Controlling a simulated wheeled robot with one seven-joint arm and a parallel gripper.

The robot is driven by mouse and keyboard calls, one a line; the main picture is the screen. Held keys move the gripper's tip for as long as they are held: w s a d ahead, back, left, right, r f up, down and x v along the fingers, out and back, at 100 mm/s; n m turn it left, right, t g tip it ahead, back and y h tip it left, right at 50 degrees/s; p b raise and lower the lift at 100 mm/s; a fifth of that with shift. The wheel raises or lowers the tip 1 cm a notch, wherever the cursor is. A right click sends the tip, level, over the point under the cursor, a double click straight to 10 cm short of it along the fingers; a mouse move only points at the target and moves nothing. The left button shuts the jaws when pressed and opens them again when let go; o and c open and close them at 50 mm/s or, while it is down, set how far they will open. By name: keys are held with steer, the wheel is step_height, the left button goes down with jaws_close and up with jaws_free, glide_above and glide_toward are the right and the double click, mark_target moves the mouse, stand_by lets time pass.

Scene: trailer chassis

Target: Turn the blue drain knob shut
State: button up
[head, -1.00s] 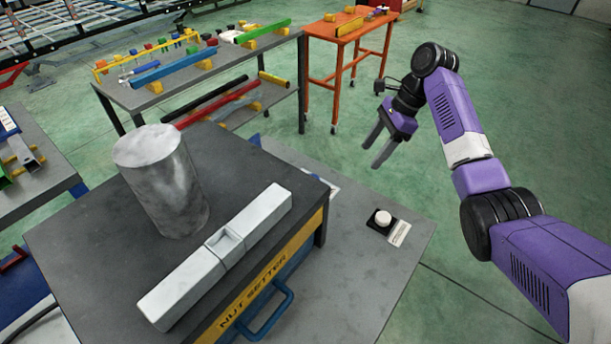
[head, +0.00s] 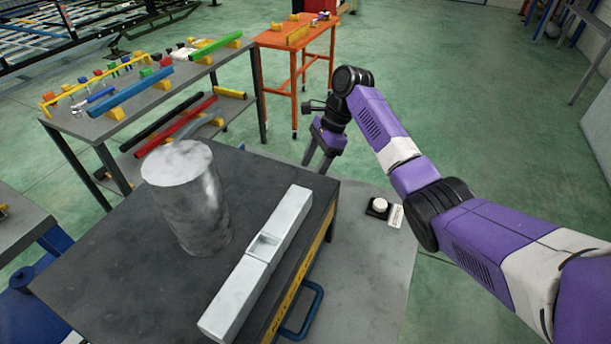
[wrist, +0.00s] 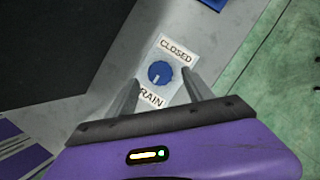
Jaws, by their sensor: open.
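The blue drain knob (wrist: 160,73) shows in the wrist view, between and just beyond my fingertips. It is round with a white pointer mark running toward its lower left. It sits on a white label plate (wrist: 174,52) reading "CLOSED" above it and, partly covered by a finger, "RAIN" below. My gripper (wrist: 162,85) is open and empty, one finger on each side of the knob in the picture. I cannot tell whether the fingers touch it. In the head view my gripper (head: 318,158) points down beyond the bench's right back corner. The knob is hidden there.
A dark-topped bench (head: 110,255) carries a metal cylinder (head: 190,205) and a long pale block (head: 258,262). A white button on a black base (head: 379,206) sits on the lower grey surface at right. An orange table (head: 285,40) and a tool shelf (head: 125,115) stand behind.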

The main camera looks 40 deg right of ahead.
steer(key=shift+x, duration=1.75)
jaws_close()
